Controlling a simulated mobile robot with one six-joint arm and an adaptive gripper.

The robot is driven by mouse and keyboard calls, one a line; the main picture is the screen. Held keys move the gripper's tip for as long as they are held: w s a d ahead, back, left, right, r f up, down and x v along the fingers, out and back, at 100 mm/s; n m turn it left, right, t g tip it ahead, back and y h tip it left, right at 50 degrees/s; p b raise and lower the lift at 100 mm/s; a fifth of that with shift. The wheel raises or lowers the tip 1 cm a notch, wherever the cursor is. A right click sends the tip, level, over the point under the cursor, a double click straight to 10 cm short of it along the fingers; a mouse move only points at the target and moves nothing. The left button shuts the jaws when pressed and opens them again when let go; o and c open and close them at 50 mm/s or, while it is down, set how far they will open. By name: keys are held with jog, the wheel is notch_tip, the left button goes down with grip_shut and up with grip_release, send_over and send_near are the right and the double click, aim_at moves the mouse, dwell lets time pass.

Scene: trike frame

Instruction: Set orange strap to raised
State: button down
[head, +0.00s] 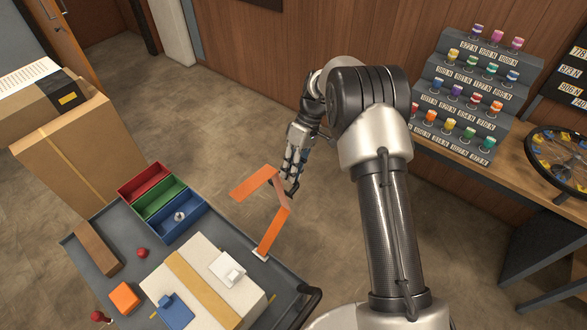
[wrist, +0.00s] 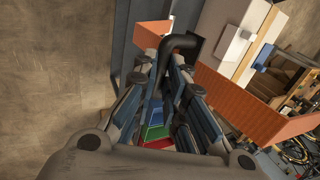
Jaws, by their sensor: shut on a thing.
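The orange strap (head: 270,232) rises from a pale foot at the cart's right edge. It bends near my gripper, and an upper length (head: 255,183) reaches left in the air, above the floor gap beside the cart. My gripper (head: 288,186) is at the strap's middle bend and is shut on it; the fingers hide part of the contact. In the wrist view, orange lengths show beyond the fingertips (wrist: 168,62), one at the top (wrist: 150,34) and a long one (wrist: 250,105) at the right. A black bent bar (wrist: 182,42) shows between the fingertips.
The grey cart (head: 90,245) carries red, green and blue bins (head: 178,215), a white box with a tan band (head: 205,275), and small orange and red pieces. Cardboard boxes (head: 70,150) stand left. A bench with a stepped colour rack (head: 465,95) stands right. Open floor lies behind the cart.

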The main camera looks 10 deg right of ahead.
jog(key=shift+s+a+f, duration=0.2)
jog(key=shift+s+f, duration=0.3)
jog(key=shift+f, duration=0.05)
jog(key=c, duration=2)
grip_release()
jog(key=shift+c, duration=0.2)
jog(key=shift+o, duration=1.4)
jog(key=shift+w+a, duration=0.15)
jog(key=shift+a, duration=0.2)
jog(key=shift+o, duration=0.6)
jog(key=shift+d+r, duration=0.1)
jog(key=shift+o, duration=0.2)
jog(key=shift+d, duration=0.2)
jog(key=shift+w, duration=0.1)
jog(key=shift+r, duration=0.15)
jog(key=v, duration=1.1)
jog(key=shift+w+r, duration=0.25)
jog(key=shift+r, duration=0.05)
